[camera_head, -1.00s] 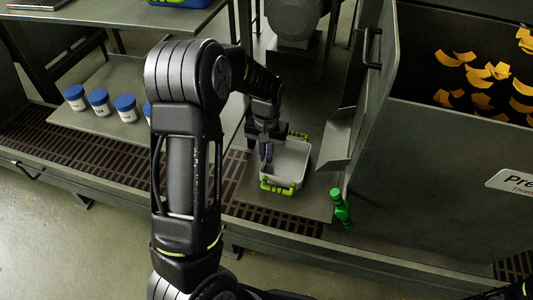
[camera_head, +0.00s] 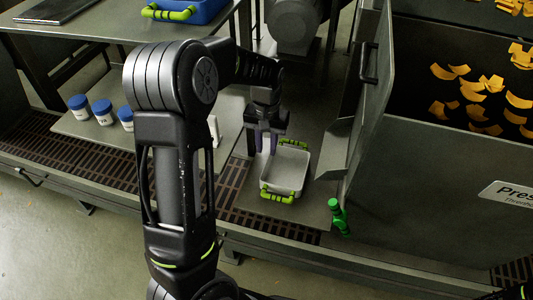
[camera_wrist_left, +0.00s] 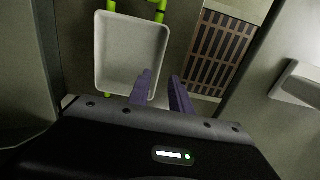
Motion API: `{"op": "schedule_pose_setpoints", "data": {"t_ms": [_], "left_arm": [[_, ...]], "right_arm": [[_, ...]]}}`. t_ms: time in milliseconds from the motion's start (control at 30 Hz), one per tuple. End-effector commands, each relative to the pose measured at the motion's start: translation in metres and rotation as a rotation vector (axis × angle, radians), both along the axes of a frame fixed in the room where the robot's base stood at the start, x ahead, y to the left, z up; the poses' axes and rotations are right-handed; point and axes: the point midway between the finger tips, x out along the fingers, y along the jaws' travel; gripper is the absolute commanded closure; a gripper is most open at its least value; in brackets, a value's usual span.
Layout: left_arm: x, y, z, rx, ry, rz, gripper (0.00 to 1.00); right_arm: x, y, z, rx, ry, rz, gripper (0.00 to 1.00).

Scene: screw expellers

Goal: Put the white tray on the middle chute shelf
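The white tray (camera_head: 289,171) with green handles sits flat on the middle metal shelf (camera_head: 310,205), under the press outlet. It also shows in the left wrist view (camera_wrist_left: 128,52), where its near corner is partly hidden by a finger. My left gripper (camera_head: 266,143) is just above the tray's left side, pointing down. Its two purple fingers (camera_wrist_left: 160,90) are spread with nothing held between them. The fingers look apart from the tray, though a light touch cannot be ruled out. My right gripper is out of view.
Several blue-lidded white jars (camera_head: 101,112) stand on the left shelf. A blue tray (camera_head: 188,10) is on the upper shelf. The large hopper (camera_head: 420,150) with orange pieces blocks the right.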

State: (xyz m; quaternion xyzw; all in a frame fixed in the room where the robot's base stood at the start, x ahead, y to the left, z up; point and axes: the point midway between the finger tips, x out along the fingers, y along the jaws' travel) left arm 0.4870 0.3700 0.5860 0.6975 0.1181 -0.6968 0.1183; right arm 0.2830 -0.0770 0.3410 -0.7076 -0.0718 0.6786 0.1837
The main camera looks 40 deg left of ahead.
Motion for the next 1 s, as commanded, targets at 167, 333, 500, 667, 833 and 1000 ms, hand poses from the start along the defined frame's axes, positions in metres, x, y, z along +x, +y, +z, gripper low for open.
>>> {"op": "schedule_pose_setpoints", "data": {"t_ms": [167, 333, 500, 667, 833, 1000], "left_arm": [[0.001, 0.0, 0.035, 0.0, -0.002, 0.0, 0.75], [0.0, 0.0, 0.046, -0.001, 0.001, 0.0, 0.75], [0.0, 0.0, 0.046, -0.001, 0.001, 0.0, 0.75], [0.0, 0.0, 0.046, -0.001, 0.0, 0.0, 0.75], [0.0, 0.0, 0.046, -0.001, 0.0, 0.0, 0.75], [0.0, 0.0, 0.046, -0.001, 0.0, 0.0, 0.75]], "right_arm": [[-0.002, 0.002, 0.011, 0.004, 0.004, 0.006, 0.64], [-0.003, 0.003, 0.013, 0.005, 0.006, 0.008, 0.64], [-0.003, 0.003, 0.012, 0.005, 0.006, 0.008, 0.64], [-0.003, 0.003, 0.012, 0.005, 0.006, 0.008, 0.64], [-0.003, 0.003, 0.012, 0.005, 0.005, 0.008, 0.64], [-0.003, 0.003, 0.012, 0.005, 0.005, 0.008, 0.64]]}}
